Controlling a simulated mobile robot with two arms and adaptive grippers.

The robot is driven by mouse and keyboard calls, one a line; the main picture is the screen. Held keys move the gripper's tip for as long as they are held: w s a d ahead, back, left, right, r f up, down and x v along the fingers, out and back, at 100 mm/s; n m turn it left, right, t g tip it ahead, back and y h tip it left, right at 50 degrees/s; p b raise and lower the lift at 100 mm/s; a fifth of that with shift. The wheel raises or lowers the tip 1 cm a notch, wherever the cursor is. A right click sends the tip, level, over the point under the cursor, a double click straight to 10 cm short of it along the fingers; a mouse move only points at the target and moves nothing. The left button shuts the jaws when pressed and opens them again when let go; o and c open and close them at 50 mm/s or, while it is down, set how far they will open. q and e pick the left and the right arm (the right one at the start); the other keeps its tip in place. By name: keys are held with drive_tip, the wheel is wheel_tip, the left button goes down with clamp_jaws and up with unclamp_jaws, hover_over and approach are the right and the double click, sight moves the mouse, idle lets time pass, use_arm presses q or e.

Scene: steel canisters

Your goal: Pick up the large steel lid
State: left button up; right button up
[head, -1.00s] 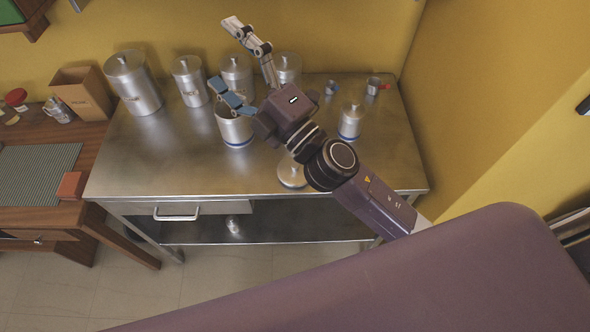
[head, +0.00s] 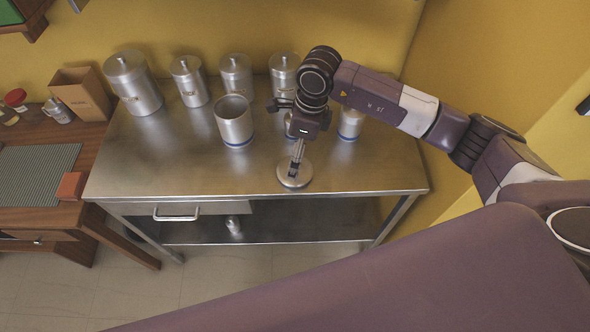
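The large steel lid (head: 301,181), a round shiny disc, lies on the steel table near its front edge, right of the middle. My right gripper (head: 296,164) points down over it, its finger reaching to the middle of the lid. The fingers look narrow and in line from this view, so I cannot tell whether they are open or shut on the lid's knob. The lid's centre is partly hidden. An open steel canister (head: 234,124) with a blue band stands behind and left of the lid. My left gripper is not in view.
Several lidded canisters stand along the back, one being the tall canister (head: 133,85). A blue-banded canister (head: 350,124) stands right, partly behind my arm. The front left of the steel table (head: 170,170) is clear. A wooden desk (head: 90,150) adjoins at left.

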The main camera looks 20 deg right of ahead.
drive_tip(key=shift+w+d+f, duration=0.1)
drive_tip(key=shift+d, duration=0.5)
drive_tip(key=shift+f+h, duration=0.3)
drive_tip(key=f+p, duration=0.1)
drive_tip(key=f, duration=0.1)
drive_tip(key=f+p, duration=0.1)
drive_tip(key=f, duration=0.1)
drive_tip(key=a+f+p, duration=0.1)
drive_tip(key=f, duration=0.1)
drive_tip(key=shift+w+a, duration=0.1)
drive_tip(key=shift+w, duration=0.15)
drive_tip(key=shift+f, duration=0.45)
drive_tip(key=c, duration=1.2)
